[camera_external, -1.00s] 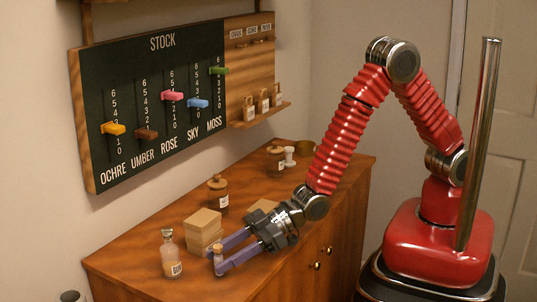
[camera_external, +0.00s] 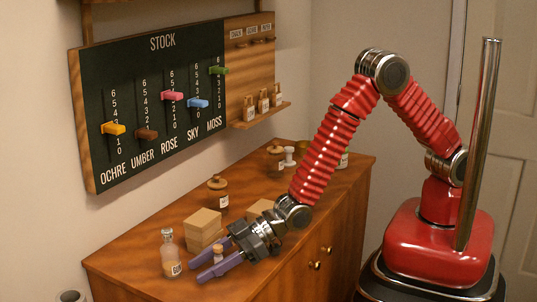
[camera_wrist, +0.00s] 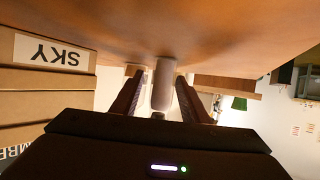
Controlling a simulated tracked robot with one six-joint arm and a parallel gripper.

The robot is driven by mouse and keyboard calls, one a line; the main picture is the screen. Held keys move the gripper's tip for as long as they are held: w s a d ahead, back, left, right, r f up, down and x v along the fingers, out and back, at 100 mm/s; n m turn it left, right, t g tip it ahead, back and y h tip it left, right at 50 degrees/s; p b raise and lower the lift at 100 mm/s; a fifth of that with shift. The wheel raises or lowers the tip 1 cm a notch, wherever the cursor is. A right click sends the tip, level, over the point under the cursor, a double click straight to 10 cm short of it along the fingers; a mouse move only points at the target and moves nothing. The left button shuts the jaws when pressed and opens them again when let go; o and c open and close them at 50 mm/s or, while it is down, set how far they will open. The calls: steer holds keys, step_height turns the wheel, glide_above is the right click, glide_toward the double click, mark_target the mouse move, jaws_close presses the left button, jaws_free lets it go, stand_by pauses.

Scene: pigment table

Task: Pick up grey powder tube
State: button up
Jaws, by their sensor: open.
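The grey powder tube (camera_wrist: 163,84) is a pale grey cylinder in the wrist view, standing between the two fingers of my gripper (camera_wrist: 156,95). In the external view the corked tube (camera_external: 218,256) shows between the purple fingers of my gripper (camera_external: 212,266) near the table's front left; its lower part is hidden behind the near finger. My gripper is open, with its fingers on both sides of the tube and their tips reaching past it. A small gap seems to show on each side in the wrist view.
A corked bottle (camera_external: 170,256) stands just left of the fingertips. Stacked boxes (camera_external: 204,230) sit behind the fingers, and a SKY-labelled box (camera_wrist: 55,52) is close in the wrist view. Jars (camera_external: 217,195) stand farther back. The table's front edge is close by my gripper.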

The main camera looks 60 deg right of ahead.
steer(key=shift+c, duration=0.2)
jaws_close()
stand_by(0.3)
step_height(320, 180, up, 10)
stand_by(0.6)
stand_by(0.5)
